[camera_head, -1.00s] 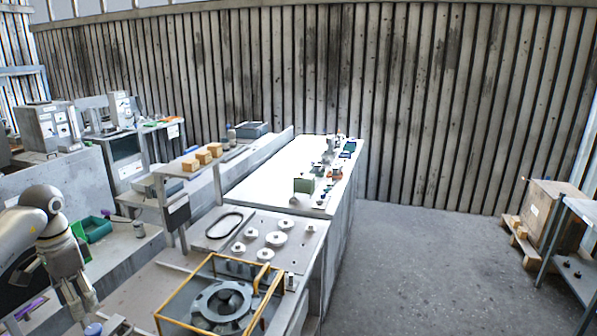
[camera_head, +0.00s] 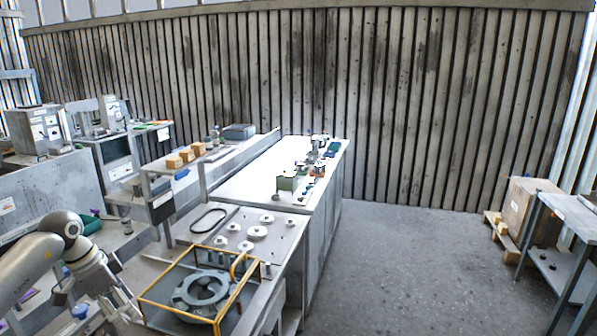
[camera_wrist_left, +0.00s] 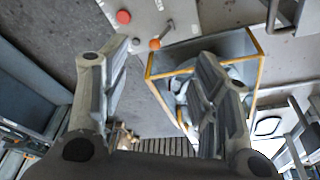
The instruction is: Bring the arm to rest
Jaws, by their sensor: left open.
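My left arm (camera_head: 30,268) comes in from the left in the head view. Its left gripper (camera_head: 118,312) points down and to the right at the lower left, partly cut off by the bottom edge. In the left wrist view the left gripper (camera_wrist_left: 160,62) has its two fingers wide apart, with nothing between them. A yellow-framed guard (camera_head: 232,312) around a grey round blower housing (camera_head: 203,290) stands on the bench, to the right of the gripper. The guard also shows behind the right finger in the wrist view (camera_wrist_left: 258,62). My right gripper is not in view.
A grey plate (camera_head: 280,228) with several white discs lies behind the guard. A long white bench (camera_head: 255,188) with small parts runs towards the wall. A shelf with orange boxes (camera_head: 180,158) stands left. A metal rack (camera_head: 570,222) and a crate stand right. Floor between is clear.

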